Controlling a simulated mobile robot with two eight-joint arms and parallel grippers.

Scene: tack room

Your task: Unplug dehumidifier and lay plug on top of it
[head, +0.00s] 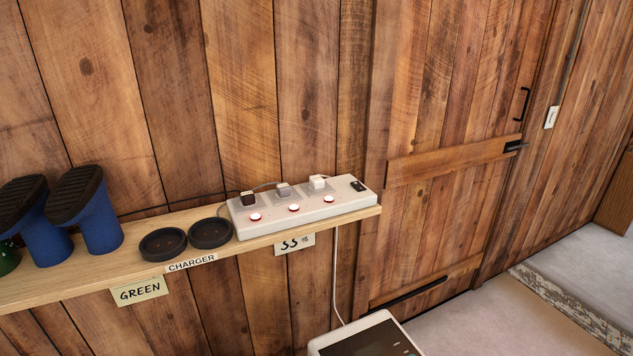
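A white power strip (303,209) lies on the wooden wall shelf. Three plugs sit in it: a dark brown one (248,198) at left, a grey one (283,190) in the middle and a white one (318,182) at right. A white appliance with a dark panel (366,340), possibly the dehumidifier, stands below the shelf, cut off by the bottom edge. A white cord (336,275) runs from it up behind the shelf. Where the cord joins the strip is hidden. Neither of my grippers is in view.
The shelf (215,260) also carries two round black pads (187,240) and blue boots (98,215), soles up. A wooden door (440,160) is at right. Pale floor (480,325) is clear before it.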

